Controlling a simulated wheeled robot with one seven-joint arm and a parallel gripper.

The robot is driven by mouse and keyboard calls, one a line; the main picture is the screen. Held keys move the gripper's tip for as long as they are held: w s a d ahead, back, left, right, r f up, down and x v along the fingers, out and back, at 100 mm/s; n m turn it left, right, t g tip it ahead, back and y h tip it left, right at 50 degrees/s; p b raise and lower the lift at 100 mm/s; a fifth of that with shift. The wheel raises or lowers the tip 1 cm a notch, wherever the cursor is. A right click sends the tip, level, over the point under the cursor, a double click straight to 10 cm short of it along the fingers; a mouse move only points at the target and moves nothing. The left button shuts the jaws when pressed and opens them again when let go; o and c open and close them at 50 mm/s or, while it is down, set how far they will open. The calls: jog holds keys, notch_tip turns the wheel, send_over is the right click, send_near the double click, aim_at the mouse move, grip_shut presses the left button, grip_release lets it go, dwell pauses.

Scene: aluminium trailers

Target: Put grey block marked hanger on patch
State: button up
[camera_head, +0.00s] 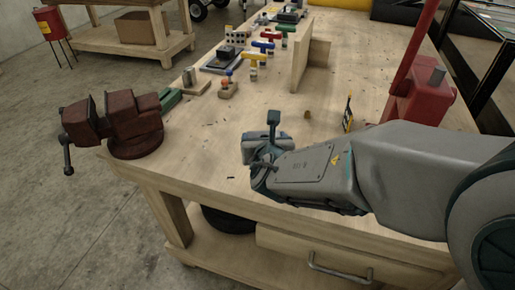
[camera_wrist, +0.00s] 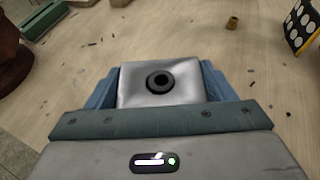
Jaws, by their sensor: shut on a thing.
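My gripper (camera_head: 265,148) is over the near part of the wooden workbench (camera_head: 215,160). In the wrist view its two blue fingers are closed on a grey metallic block (camera_wrist: 135,91) with a dark round ring or hole in its upper face. In the head view the block is hard to tell apart from the gripper. I cannot read a mark on the block, nor tell if it touches the bench. I cannot make out a clear patch on the bench.
A red-brown vise (camera_head: 135,118) stands at the bench's left edge, with a green piece (camera_head: 170,98) behind it. A dotted yellow-edged card (camera_head: 348,112) and a red container (camera_head: 418,103) stand to the right. A wooden divider (camera_head: 301,60) and several small tools are farther back.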

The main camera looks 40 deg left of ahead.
jog(key=shift+s+a+f, duration=0.2)
jog(key=shift+a+f, duration=0.15)
jog(key=shift+a, duration=0.15)
jog(key=shift+s+a+f, duration=0.15)
jog(key=shift+a+f, duration=0.2)
jog(key=shift+a, duration=0.1)
jog(key=shift+f, duration=1.85)
jog(key=shift+f+b, duration=0.15)
jog(key=shift+b, duration=0.15)
jog(key=o, duration=1.3)
jog(key=shift+r+p, duration=0.3)
jog(key=shift+p, duration=0.05)
jog(key=v, duration=1.2)
jog(key=shift+f, duration=0.2)
